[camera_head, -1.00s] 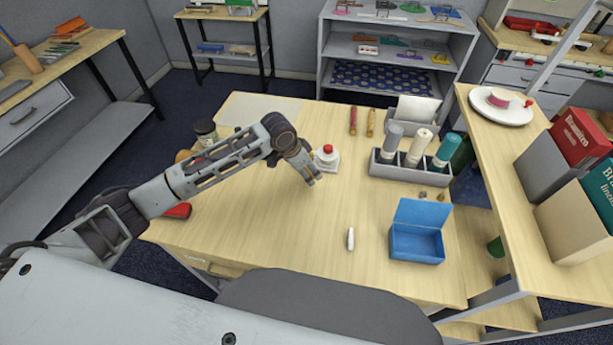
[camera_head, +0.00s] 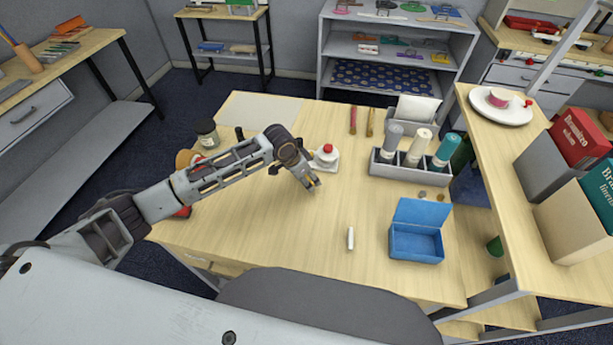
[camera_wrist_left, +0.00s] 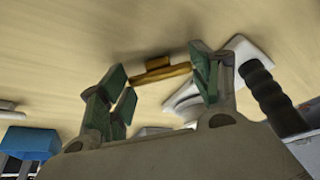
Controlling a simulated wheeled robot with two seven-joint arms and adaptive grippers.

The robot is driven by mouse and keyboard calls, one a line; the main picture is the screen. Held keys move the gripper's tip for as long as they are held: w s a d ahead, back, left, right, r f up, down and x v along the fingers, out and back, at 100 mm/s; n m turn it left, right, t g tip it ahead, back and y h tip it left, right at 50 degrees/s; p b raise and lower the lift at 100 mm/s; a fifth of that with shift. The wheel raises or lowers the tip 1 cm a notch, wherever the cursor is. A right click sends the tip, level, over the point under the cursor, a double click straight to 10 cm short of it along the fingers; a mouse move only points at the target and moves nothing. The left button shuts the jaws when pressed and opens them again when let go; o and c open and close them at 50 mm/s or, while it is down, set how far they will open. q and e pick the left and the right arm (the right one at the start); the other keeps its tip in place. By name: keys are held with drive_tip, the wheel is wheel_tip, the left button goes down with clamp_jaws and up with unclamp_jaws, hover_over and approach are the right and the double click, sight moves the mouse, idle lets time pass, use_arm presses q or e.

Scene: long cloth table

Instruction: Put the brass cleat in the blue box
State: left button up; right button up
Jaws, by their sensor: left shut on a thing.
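My left gripper (camera_head: 314,187) is over the middle of the table, just in front of a white bottle with a red top. It is shut on the brass cleat, which sits between its green-padded fingers in the left wrist view (camera_wrist_left: 161,75). In the head view the cleat is mostly hidden by the fingers. The blue box (camera_head: 416,246) stands on the table to the right of the gripper with its lid raised at the back. The box also shows at the left edge of the left wrist view (camera_wrist_left: 30,141). My right gripper is not in view.
The white bottle (camera_head: 326,158) stands close behind the gripper. A small white object (camera_head: 350,238) lies between gripper and box. A grey rack (camera_head: 405,172) with three cylinders stands behind the box. A dark-lidded jar (camera_head: 207,133) is at the left. The table's middle is mostly clear.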

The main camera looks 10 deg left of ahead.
use_arm(q)
drive_tip(key=shift+f, duration=0.1)
drive_tip(key=o, duration=0.9)
drive_tip(key=shift+v, duration=6.15)
drive_tip(key=shift+d, duration=0.1)
